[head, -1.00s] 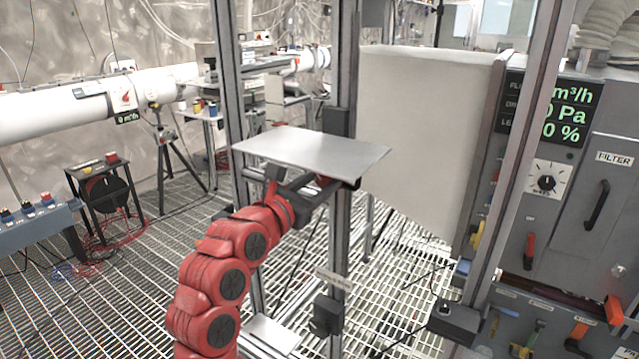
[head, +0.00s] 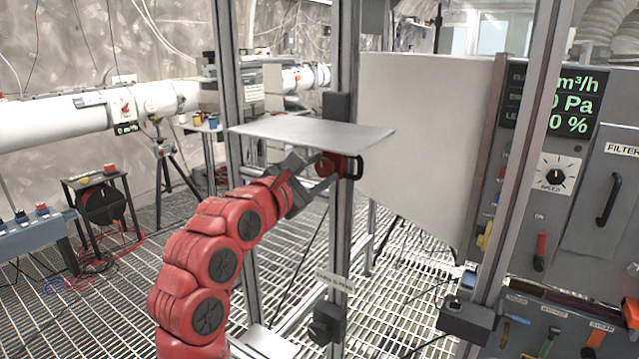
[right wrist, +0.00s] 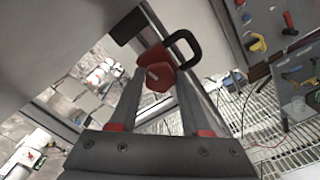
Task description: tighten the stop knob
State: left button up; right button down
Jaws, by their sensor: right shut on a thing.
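A red knob (head: 336,166) sits under the front of a flat metal plate (head: 312,133), against an upright metal post (head: 343,225). A black loop handle (head: 356,167) is just to the right of the knob. My right gripper (head: 318,172) reaches up from lower left beneath the plate and is shut on the red knob. In the right wrist view, the knob (right wrist: 156,78) lies between the fingertips, and the black handle (right wrist: 186,46) stands outside the right finger. The finger contact is partly hidden. My left gripper is not in view.
A black clamp (head: 326,322) sits low on the post. A large pale panel (head: 415,150) stands behind the post. On the right is a grey cabinet with a green display (head: 572,110) and a dial (head: 554,176). Grating floor (head: 170,235) is open to the left.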

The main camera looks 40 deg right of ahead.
jog(key=shift+f+m+b, duration=0.1)
jog(key=shift+m+b, duration=0.2)
jog(key=shift+m, duration=0.8)
jog(key=shift+c, duration=1.8)
grip_release()
jog(key=v, duration=1.7)
jog(key=shift+a+b, duration=0.2)
jog(key=shift+b, duration=0.15)
jog(key=shift+s+f, duration=0.1)
jog(key=shift+s, duration=0.05)
